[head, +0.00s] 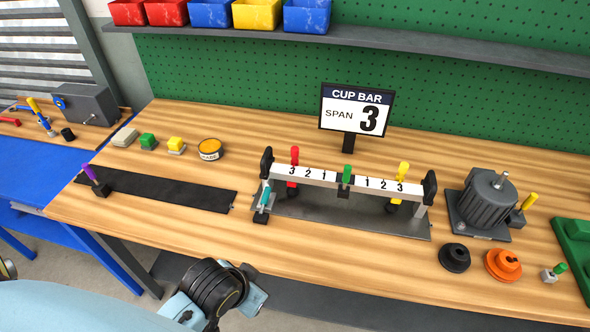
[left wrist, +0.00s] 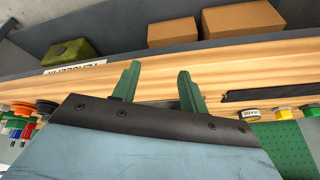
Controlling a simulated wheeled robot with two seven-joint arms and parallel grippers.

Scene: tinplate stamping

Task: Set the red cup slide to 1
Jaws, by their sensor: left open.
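In the head view the red cup slide (head: 294,157) stands on the left half of the white cup bar (head: 330,179), at the number 3. A green knob (head: 346,176) stands at the bar's middle, and the yellow slide (head: 403,171) is near the 3 on the right half. My left arm comes in at the bottom left, well short of the bar; its fingers are not clear there. In the left wrist view my left gripper (left wrist: 157,82) is open, with two green fingers apart and nothing between them. My right gripper is not in view.
A sign (head: 356,110) behind the bar reads "CUP BAR SPAN 3". A teal-handled lever (head: 265,196) stands at the bar's left end. A black strip (head: 165,190) lies left, a grey motor (head: 487,203) right.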

